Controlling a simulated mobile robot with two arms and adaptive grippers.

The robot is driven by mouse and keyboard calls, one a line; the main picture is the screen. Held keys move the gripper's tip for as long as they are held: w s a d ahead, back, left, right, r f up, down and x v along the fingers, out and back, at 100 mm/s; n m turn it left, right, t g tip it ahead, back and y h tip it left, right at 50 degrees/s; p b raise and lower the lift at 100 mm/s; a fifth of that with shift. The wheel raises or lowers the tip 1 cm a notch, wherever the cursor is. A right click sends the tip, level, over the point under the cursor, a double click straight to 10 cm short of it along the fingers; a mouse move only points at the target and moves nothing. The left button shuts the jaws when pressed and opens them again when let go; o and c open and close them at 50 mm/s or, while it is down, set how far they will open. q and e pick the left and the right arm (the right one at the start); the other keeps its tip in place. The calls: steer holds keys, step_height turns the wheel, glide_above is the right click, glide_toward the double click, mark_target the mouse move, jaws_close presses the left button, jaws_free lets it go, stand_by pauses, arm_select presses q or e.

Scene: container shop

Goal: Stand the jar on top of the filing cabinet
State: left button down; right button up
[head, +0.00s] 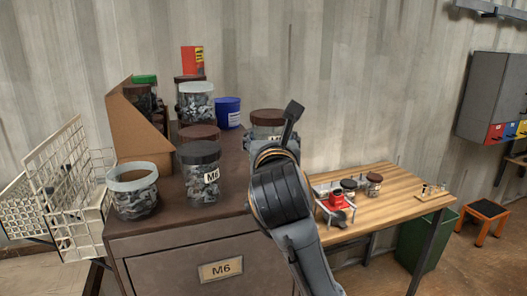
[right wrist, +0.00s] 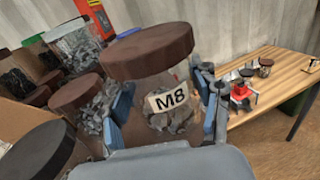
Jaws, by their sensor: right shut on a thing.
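In the head view the jar (head: 268,118) shows behind my right gripper (head: 272,142), mostly hidden below the lid. It looks upright, at the right rear edge of the brown filing cabinet (head: 180,250), which has an M6 label on its front. I cannot tell whether its base touches the cabinet top. My left gripper is out of view.
Several other jars crowd the cabinet top, including a dark-lidded M6 jar (head: 200,172) and an open-looking jar (head: 133,190). A blue tub (head: 228,112) stands behind. A wooden workbench (head: 400,200) with small items is at right. Bare cabinet top (head: 236,172) shows mid-right.

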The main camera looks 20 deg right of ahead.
steer(key=shift+w+a+f, duration=0.15)
steer(key=shift+a+f, duration=0.15)
steer(key=shift+f, duration=0.15)
steer(key=shift+w+a+f+p, duration=0.1)
steer(key=shift+a+f+p, duration=0.05)
steer(key=shift+f, duration=0.5)
steer(key=shift+a+f+p, duration=0.15)
steer(key=shift+f, duration=0.45)
steer(key=shift+d+f, duration=0.1)
steer(key=shift+f, duration=0.45)
steer(key=o, duration=1)
steer(key=shift+f, duration=0.2)
steer(key=o, duration=0.5)
steer(key=shift+c, duration=0.2)
steer(key=shift+r, duration=0.1)
